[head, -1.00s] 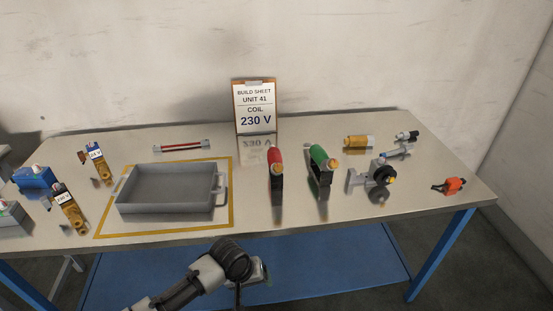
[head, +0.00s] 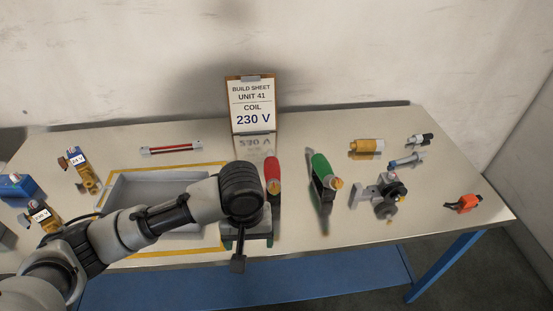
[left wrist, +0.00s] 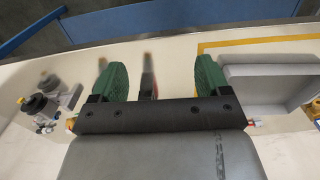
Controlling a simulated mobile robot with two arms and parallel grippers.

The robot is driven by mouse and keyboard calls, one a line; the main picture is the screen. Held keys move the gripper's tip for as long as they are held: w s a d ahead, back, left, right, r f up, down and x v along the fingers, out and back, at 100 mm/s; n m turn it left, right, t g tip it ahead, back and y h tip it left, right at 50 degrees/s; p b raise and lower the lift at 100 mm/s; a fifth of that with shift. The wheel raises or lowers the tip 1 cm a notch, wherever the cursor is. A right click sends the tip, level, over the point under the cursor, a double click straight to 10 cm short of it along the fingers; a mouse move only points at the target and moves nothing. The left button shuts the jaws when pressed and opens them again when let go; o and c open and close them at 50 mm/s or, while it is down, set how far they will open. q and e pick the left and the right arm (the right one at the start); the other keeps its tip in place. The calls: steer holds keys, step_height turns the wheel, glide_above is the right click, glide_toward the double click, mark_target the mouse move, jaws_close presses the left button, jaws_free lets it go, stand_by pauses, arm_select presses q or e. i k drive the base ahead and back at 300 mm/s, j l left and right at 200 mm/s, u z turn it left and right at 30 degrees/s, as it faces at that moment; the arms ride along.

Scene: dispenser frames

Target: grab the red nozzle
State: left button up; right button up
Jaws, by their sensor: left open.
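The red nozzle (head: 272,172) stands on the table right of the tray, its red body showing beside my left wrist in the head view. In the left wrist view its dark, narrow part (left wrist: 148,78) shows between the two green fingers, nearer the left one. My left gripper (left wrist: 160,80) is open, with nothing clasped. In the head view the left gripper (head: 246,236) is over the table's front part, just left of the red nozzle, partly hidden by its own wrist. My right gripper is in neither view.
A green nozzle (head: 320,170) stands to the right of the red one. The grey tray (head: 128,190) lies left, partly covered by my arm. A build sheet stand (head: 253,105) is behind. Fittings, including a brass cylinder (head: 368,146), lie at the right.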

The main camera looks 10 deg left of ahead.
mark_target(271, 167)
steer(key=i, duration=0.95)
